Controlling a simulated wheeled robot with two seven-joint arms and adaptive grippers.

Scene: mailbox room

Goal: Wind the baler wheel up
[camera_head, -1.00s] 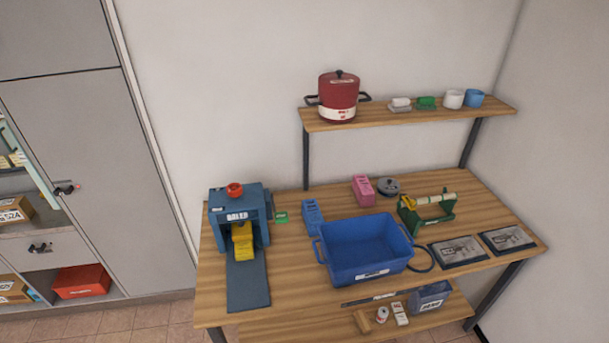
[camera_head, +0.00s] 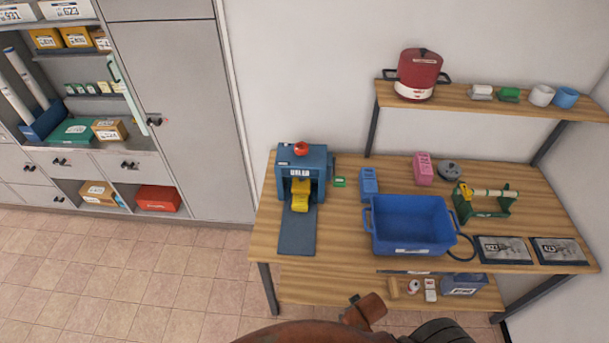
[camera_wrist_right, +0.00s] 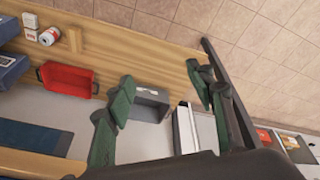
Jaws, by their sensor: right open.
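The blue baler (camera_head: 304,168) stands at the left end of the wooden table in the head view. A small red round part, which looks like its wheel (camera_head: 301,149), sits on its top. A yellow piece (camera_head: 300,194) is in the baler's front opening, above a dark blue mat or chute. My right gripper (camera_wrist_right: 160,75) shows in the right wrist view with its green fingers spread and nothing between them. It is over or near a wooden shelf, and the baler cannot be made out there. My left gripper is in neither view.
A blue bin (camera_head: 410,224) stands right of the baler, with a green tape holder (camera_head: 487,202) beyond it. A red cooker (camera_head: 419,75) is on the upper shelf. The tiled floor left of the table is clear. A red tray (camera_wrist_right: 66,78) shows in the right wrist view.

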